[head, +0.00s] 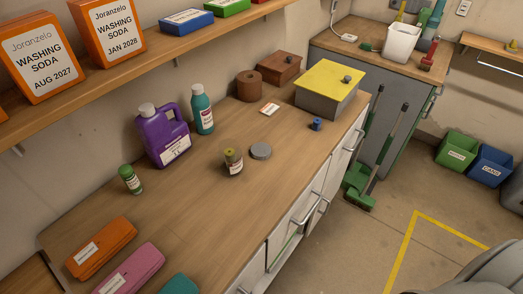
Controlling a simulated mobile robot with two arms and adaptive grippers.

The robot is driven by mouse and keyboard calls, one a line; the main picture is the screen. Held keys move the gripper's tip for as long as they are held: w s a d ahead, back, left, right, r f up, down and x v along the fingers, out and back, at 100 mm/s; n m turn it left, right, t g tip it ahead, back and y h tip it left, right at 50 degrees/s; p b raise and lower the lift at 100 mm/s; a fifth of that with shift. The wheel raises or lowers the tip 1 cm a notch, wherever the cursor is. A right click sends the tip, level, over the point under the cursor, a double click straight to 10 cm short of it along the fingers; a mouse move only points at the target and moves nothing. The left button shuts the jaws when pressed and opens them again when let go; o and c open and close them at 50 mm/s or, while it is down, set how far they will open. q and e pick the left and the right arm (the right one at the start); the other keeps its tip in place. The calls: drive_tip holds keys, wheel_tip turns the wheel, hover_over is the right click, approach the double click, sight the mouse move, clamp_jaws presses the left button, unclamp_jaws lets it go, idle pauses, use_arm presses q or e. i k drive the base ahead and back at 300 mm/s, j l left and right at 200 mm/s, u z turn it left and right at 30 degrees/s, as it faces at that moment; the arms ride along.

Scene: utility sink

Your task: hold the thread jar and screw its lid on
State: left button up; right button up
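The thread jar (233,168) stands upright on the wooden counter, near the middle of the head view. It is a small jar with a pale label, and something yellowish-green shows at its top. A round grey disc that looks like its lid (261,152) lies flat on the counter just right of the jar, apart from it. Neither of my grippers is in view. Nothing is touching the jar or the lid.
A purple jug (166,135), teal bottle (202,110) and green-capped bottle (130,180) stand behind and left. A small blue item (316,124) and yellow-lidded box (329,85) are at right. Folded cloths (101,247) lie front left. Counter in front of the jar is clear.

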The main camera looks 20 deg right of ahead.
sight(230, 165)
drive_tip(key=l+u, duration=0.2)
drive_tip(key=l, duration=0.25)
drive_tip(key=l+u, duration=0.2)
drive_tip(key=l, duration=0.25)
drive_tip(key=k+l+u, duration=0.1)
drive_tip(key=l+u, duration=0.15)
drive_tip(key=l, duration=0.2)
drive_tip(key=k+l+u, duration=0.2)
drive_tip(key=l, duration=0.25)
drive_tip(key=l+u, duration=0.2)
drive_tip(key=l, duration=0.25)
